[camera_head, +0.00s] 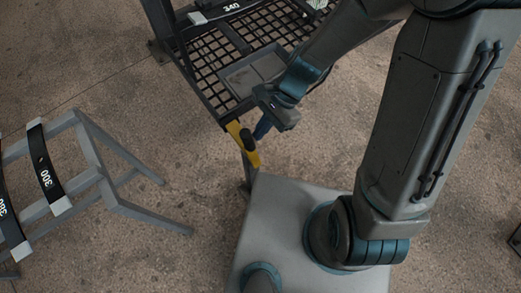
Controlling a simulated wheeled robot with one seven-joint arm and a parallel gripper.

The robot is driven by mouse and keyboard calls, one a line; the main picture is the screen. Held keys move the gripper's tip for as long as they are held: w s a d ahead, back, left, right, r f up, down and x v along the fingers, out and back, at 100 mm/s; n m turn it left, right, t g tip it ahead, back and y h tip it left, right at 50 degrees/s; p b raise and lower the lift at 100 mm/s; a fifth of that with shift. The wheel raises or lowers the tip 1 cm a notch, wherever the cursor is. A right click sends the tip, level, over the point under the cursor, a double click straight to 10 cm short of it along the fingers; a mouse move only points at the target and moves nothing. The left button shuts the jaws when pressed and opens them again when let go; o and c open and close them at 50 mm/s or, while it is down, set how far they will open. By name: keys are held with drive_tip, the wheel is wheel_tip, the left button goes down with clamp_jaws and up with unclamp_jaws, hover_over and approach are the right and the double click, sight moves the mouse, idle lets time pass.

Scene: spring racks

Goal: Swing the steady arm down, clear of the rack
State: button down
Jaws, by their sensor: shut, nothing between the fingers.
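The rack (210,75) is a dark frame with a mesh deck at the top middle, with a label reading 340 at its back edge. The steady arm appears to be the short yellow bar (252,158) at the rack's near corner, with a dark knob on it. It points down and slightly right from the corner. My gripper (262,130) is shut and empty right beside the yellow bar, over its right side. I cannot tell whether the fingertips touch it. My wrist hides part of the rack's right near edge.
A grey tray (240,77) lies on the mesh. A grey stand (90,150) at the left carries dark straps marked 300 (45,165) and 380. Bare concrete floor (140,110) lies between the stand and the rack.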

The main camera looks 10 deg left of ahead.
drive_tip(key=shift+s+a+b, duration=1)
drive_tip(key=shift+s+a, duration=6.1)
drive_tip(key=shift+s, duration=1.15)
drive_tip(key=w+d, duration=0.4)
drive_tip(key=shift+w, duration=0.3)
drive_tip(key=w+d+r+n, duration=0.1)
drive_tip(key=w+d+r, duration=0.1)
drive_tip(key=w+d+r+n+t+p, duration=0.1)
drive_tip(key=w+d+r, duration=0.1)
drive_tip(key=w, duration=0.1)
drive_tip(key=w+d+r+t+p, duration=0.1)
drive_tip(key=w+d, duration=0.1)
drive_tip(key=w, duration=0.1)
drive_tip(key=shift+w+r+n, duration=0.25)
drive_tip(key=shift+r+n, duration=0.15)
drive_tip(key=w+d+r+n+t+h+p, duration=0.2)
drive_tip(key=d+r, duration=0.6)
drive_tip(key=d, duration=0.5)
drive_tip(key=w+d+r+n+t+h+p, duration=0.2)
drive_tip(key=d+r, duration=0.6)
drive_tip(key=d, duration=0.6)
drive_tip(key=w+n+t, duration=0.1)
drive_tip(key=w+t, duration=0.1)
drive_tip(key=shift+w+d, duration=0.25)
drive_tip(key=shift+w, duration=0.05)
